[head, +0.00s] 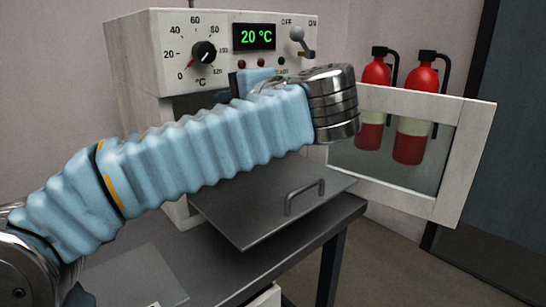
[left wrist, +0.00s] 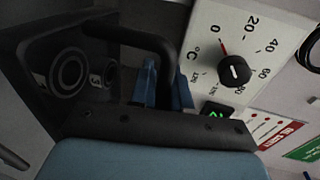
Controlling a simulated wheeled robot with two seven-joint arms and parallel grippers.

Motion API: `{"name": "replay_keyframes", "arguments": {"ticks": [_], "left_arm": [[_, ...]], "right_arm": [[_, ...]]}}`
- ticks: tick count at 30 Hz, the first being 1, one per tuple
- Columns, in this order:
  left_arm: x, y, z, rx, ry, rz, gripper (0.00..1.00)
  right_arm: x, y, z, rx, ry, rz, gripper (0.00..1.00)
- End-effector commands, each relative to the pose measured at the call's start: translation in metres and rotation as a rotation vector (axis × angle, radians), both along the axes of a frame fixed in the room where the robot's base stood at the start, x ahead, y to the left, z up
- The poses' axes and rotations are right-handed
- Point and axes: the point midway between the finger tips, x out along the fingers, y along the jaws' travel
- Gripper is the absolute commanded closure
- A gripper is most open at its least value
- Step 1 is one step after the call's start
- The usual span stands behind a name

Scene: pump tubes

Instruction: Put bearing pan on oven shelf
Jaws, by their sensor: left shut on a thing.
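A black pan (left wrist: 40,107) holding metal bearing rings (left wrist: 68,76) is at the left of the left wrist view. My left gripper (left wrist: 166,82), with blue fingers, is shut on the pan's black handle (left wrist: 130,33). In the head view my left arm crosses in front of the oven (head: 138,62) and hides the pan and fingertips. The oven door (head: 395,205) stands open to the right. A flat metal shelf with a handle (head: 275,210) sticks out below the arm. The arm covers most of the oven opening. My right gripper is not in view.
The oven's panel has a temperature knob (head: 204,52), a display (head: 254,37) reading 20 °C and a lever switch (head: 301,42). The oven stands on a dark table (head: 330,217). Two red fire extinguishers (head: 376,72) hang behind the open door.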

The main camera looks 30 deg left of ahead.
Motion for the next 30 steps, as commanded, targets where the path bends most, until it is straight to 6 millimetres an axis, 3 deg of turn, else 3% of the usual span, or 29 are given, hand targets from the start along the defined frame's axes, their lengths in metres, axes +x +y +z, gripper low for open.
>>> {"name": "replay_keyframes", "arguments": {"ticks": [9, 15, 24, 30], "left_arm": [[0.074, 0.019, -0.033, 0.001, 0.002, 0.003, 1.0], [0.102, 0.026, -0.07, 0.001, 0.002, 0.001, 1.0], [0.122, 0.031, -0.094, 0.0, 0.001, 0.001, 1.0], [0.121, 0.031, -0.121, 0.0, -0.001, -0.001, 1.0]], "right_arm": [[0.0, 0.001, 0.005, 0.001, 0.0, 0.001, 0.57], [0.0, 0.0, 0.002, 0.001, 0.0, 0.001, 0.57], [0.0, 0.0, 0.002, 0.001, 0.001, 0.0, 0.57], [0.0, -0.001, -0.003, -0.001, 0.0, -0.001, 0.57]]}}
